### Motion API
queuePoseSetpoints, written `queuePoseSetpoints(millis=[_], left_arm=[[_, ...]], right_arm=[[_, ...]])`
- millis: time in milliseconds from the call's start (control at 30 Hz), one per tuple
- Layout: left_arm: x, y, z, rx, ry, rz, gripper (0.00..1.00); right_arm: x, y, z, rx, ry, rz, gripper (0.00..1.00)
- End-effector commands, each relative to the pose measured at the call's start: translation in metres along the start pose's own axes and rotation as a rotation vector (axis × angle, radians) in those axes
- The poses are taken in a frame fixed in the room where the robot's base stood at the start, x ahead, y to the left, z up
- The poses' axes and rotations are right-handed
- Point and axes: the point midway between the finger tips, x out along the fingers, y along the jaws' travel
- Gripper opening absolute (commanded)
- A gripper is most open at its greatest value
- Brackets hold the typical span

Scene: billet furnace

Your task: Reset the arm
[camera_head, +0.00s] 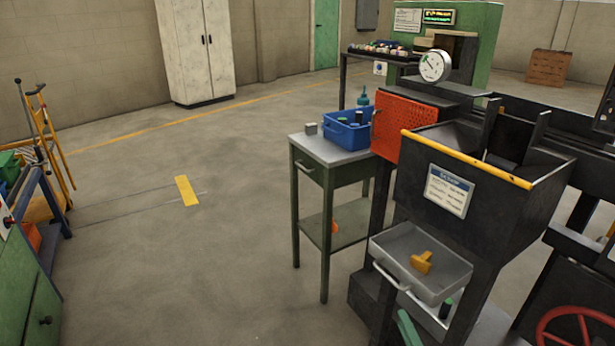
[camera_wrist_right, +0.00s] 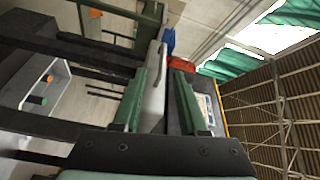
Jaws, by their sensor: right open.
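My right gripper shows at the bottom edge of the head view as a green finger piece (camera_head: 408,328), just below the grey tray (camera_head: 402,243) on the front of the dark hopper machine (camera_head: 470,235). In the right wrist view its two green fingers (camera_wrist_right: 163,80) stand apart with nothing held between them. The wrist is turned, so the scene there looks tilted. A yellow T-shaped piece (camera_head: 421,262) lies in the tray. My left gripper is not in view.
A green side table (camera_head: 325,150) carries a blue bin (camera_head: 347,134) and a small grey block. A red perforated panel (camera_head: 400,125) stands beside it. A red handwheel (camera_head: 575,325) is at the lower right. The floor at centre left is clear.

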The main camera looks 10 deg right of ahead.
Motion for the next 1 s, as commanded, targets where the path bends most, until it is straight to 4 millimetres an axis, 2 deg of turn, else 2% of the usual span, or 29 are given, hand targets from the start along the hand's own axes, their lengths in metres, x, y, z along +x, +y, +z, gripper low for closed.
queuePoseSetpoints(millis=[67, 167, 200, 300, 400, 500, 600, 700, 1000], left_arm=[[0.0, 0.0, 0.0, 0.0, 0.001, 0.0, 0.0], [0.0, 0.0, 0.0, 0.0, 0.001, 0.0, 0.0], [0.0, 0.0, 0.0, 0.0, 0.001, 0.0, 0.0], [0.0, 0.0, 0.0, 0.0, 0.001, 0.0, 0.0], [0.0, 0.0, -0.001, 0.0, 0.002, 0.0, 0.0], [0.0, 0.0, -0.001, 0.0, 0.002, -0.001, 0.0], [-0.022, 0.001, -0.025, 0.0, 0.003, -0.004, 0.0], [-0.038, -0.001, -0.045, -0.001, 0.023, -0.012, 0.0], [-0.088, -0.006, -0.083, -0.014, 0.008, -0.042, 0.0]], right_arm=[[-0.011, 0.009, 0.024, -0.11, -0.074, 0.047, 0.42], [-0.038, 0.027, 0.067, -0.365, -0.236, 0.13, 0.42], [-0.052, 0.036, 0.084, -0.485, -0.313, 0.164, 0.42], [-0.09, 0.057, 0.118, -0.78, -0.5, 0.232, 0.42], [-0.127, 0.075, 0.137, -1.04, -0.672, 0.282, 0.42], [-0.163, 0.089, 0.145, -1.276, -0.839, 0.322, 0.42], [-0.161, 0.062, 0.135, -1.291, -0.836, 0.328, 0.42], [-0.162, 0.045, 0.128, -1.288, -0.83, 0.337, 0.42], [-0.164, -0.018, 0.102, -1.287, -0.809, 0.364, 0.42]])
